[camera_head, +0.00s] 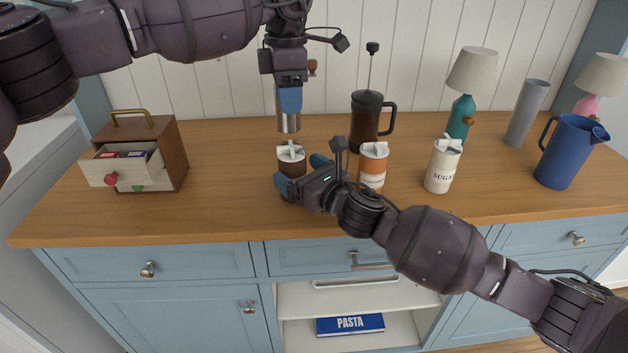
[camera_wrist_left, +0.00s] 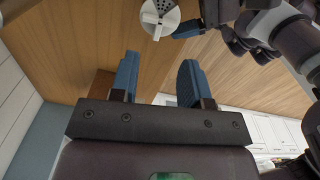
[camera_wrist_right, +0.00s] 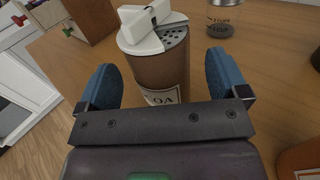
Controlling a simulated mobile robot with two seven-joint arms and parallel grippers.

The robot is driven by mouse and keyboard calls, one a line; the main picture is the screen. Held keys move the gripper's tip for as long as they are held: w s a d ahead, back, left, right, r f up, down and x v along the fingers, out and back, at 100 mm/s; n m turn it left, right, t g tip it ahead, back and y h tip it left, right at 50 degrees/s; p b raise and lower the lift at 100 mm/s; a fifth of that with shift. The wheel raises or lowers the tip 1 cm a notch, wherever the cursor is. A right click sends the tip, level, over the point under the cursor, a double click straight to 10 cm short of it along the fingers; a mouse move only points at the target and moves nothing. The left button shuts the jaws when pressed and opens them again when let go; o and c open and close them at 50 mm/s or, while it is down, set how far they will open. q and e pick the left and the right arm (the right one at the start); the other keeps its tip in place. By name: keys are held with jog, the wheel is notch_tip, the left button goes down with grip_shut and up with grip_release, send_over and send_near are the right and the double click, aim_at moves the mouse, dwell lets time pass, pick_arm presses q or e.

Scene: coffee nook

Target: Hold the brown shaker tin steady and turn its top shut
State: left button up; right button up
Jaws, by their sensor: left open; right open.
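The brown shaker tin (camera_head: 291,170) stands upright on the wooden counter, labelled "...COA" in the right wrist view (camera_wrist_right: 160,80). Its white top (camera_wrist_right: 150,32) has a raised bar, with a patch of dark holes uncovered beside it. My right gripper (camera_head: 300,174) is open low at the tin, one blue finger on each side; I cannot tell whether they touch it. My left gripper (camera_head: 290,100) is open and empty, pointing down above the tin. In the left wrist view the white top (camera_wrist_left: 158,18) lies beyond its fingertips, near the upper edge.
An orange-labelled tin (camera_head: 373,165) and a sugar tin (camera_head: 442,167) stand right of the brown tin. A dark press pot (camera_head: 366,120) and a clear-and-metal container (camera_head: 289,122) stand behind. A small drawer box (camera_head: 165,150) is left, across bare counter.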

jog(key=shift+w+a, duration=0.5)
jog(key=shift+w, duration=0.05)
